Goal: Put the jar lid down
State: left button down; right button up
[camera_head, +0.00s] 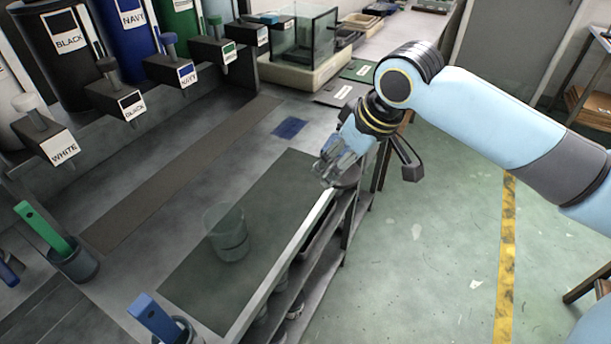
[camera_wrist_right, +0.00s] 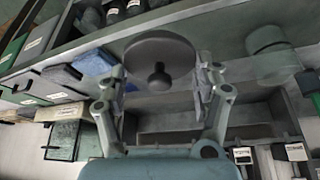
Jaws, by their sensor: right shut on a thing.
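My right gripper (camera_head: 338,160) is above the right edge of the bench, near the far end of the dark mat (camera_head: 270,195). It is shut on the jar lid (camera_head: 348,179). In the right wrist view the lid (camera_wrist_right: 160,50) is a round grey disc with a knob, between the fingers of the gripper (camera_wrist_right: 160,85). A clear open jar (camera_head: 228,236) stands upright on the mat, apart from the gripper; it also shows in the wrist view (camera_wrist_right: 272,52). My left gripper is not in view.
A blue pad (camera_head: 290,128) lies beyond the mat. Labelled dispensers (camera_head: 118,103) line the left side. A blue-handled tool (camera_head: 155,320) stands in a cup at the front. A glass tank (camera_head: 303,35) is at the back. Much of the mat is bare.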

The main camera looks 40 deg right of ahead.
send_over(286, 192)
jog(key=s, duration=0.2)
jog(key=f, duration=0.6)
jog(key=shift+w+f, duration=0.2)
jog(key=shift+f, duration=0.1)
notch_tip(286, 192, down, 3)
jog(key=shift+f, duration=0.45)
jog(key=shift+f, duration=0.15)
jog(key=o, duration=1)
jog(key=shift+c, duration=0.2)
